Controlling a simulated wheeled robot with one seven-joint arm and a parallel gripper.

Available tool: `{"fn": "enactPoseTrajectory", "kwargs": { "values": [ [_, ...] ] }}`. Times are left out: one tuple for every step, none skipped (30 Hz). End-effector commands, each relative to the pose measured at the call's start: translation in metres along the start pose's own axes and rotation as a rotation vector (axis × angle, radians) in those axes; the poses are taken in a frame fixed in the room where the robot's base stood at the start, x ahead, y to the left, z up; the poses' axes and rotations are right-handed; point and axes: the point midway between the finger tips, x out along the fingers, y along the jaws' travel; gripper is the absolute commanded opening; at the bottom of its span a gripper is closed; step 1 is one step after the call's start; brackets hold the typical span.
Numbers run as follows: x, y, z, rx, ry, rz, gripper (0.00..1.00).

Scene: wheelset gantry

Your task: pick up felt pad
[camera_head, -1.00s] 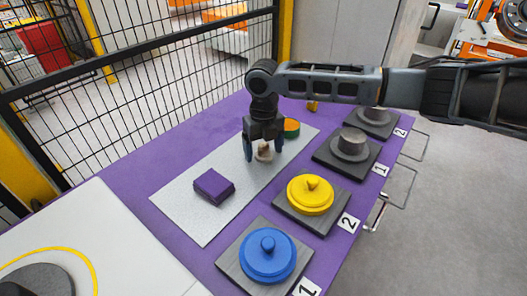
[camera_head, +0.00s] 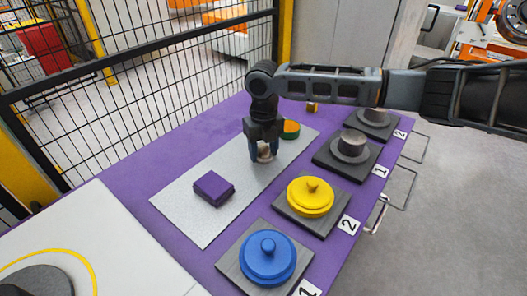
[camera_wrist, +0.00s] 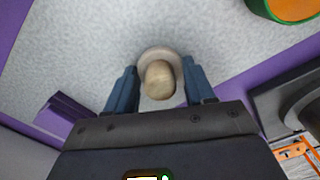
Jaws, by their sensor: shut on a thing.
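The felt pad (camera_head: 266,157) looks like a small pale round pad with a beige rounded knob on top. It is on the light grey mat (camera_head: 192,228). In the wrist view, the pad (camera_wrist: 160,52) shows between the fingers, its knob toward the camera. My gripper (camera_head: 264,155) points down, with its blue fingers closed in on both sides of the pad; it also shows in the wrist view (camera_wrist: 161,84). Any gap under the pad is too small to tell. The fingers hide part of its sides in the head view.
A purple block (camera_head: 213,188) lies on the mat. A green and orange round thing (camera_head: 290,129) is behind my gripper. Blue (camera_head: 268,258), yellow (camera_head: 310,196) and grey (camera_head: 350,146) knobbed discs stand on plates at the right. A black mesh fence (camera_head: 150,85) borders the table's far left.

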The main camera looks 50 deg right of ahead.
Motion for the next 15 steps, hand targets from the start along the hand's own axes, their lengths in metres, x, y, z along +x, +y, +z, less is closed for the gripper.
{"fn": "enactPoseTrajectory", "kwargs": {
  "values": [
    [-0.002,0.0,0.0,0.0,-0.001,0.0,0.24],
    [-0.003,0.0,0.0,0.0,-0.001,0.0,0.24],
    [-0.006,0.0,0.0,0.0,-0.001,0.0,0.24],
    [-0.008,0.0,0.0,-0.001,-0.001,0.0,0.24],
    [-0.011,0.0,0.0,-0.001,-0.001,0.0,0.24],
    [-0.015,0.0,0.0,-0.001,-0.002,0.0,0.24],
    [-0.018,0.0,0.001,-0.001,-0.003,0.0,0.24],
    [-0.023,0.0,0.001,0.0,-0.003,0.0,0.24],
    [-0.029,0.0,0.001,-0.001,-0.002,0.0,0.24],
    [-0.035,0.0,0.001,-0.001,-0.003,0.001,0.24],
    [-0.041,0.0,0.001,-0.001,-0.003,0.001,0.24],
    [-0.045,-0.011,-0.002,0.004,-0.002,0.0,0.24],
    [-0.049,-0.018,-0.004,0.005,-0.002,0.0,0.24],
    [-0.053,-0.025,-0.006,0.005,-0.002,-0.001,0.24],
    [-0.059,-0.034,-0.009,0.006,-0.003,0.0,0.24]
  ]
}}
